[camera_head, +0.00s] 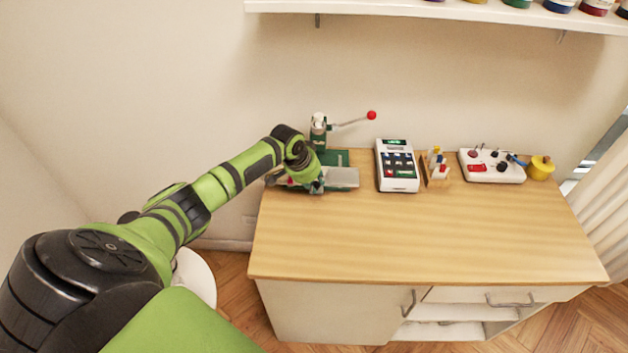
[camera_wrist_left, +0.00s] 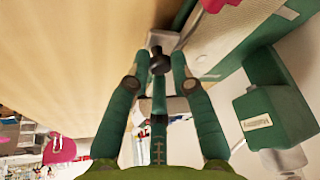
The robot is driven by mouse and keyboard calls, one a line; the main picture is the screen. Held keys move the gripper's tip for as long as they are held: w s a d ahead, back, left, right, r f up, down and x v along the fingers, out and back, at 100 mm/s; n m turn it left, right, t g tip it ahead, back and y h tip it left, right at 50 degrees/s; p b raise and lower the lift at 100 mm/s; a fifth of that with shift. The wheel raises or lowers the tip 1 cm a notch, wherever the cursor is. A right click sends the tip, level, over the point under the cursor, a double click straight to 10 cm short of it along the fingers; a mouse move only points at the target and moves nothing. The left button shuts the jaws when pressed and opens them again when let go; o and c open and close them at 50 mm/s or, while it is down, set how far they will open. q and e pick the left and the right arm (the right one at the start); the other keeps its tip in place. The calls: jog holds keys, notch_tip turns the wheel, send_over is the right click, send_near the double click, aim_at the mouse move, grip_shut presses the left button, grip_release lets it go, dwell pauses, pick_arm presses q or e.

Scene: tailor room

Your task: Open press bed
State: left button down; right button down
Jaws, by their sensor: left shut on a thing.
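The press (camera_head: 319,134) stands at the back left of the wooden table, with a white upper body, a green base and a lever ending in a red ball (camera_head: 371,115). A flat grey plate (camera_head: 342,177), which looks like the press bed, sticks out at its front. My left gripper (camera_head: 316,186) is down at the front of the press, its fingers mostly hidden by the wrist. In the left wrist view its green fingers (camera_wrist_left: 160,60) are shut on a black knob (camera_wrist_left: 158,63). A green press part with a label (camera_wrist_left: 262,118) is to their right. My right gripper is not in view.
On the tabletop (camera_head: 400,240), a white keypad device (camera_head: 397,166), a small wooden rack (camera_head: 436,168), a white control box (camera_head: 491,166) and a yellow pot (camera_head: 541,167) stand right of the press. The front is clear. A shelf (camera_head: 430,14) hangs above.

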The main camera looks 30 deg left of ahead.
pick_arm(q)
jog(key=shift+w, duration=0.3)
jog(key=c, duration=1.1)
grip_release()
jog(key=shift+w+a+f, duration=0.1)
jog(key=shift+w+f, duration=0.05)
jog(key=shift+r, duration=0.2)
jog(key=v, duration=1.2)
jog(key=shift+s+f, duration=0.1)
jog(key=shift+s, duration=0.1)
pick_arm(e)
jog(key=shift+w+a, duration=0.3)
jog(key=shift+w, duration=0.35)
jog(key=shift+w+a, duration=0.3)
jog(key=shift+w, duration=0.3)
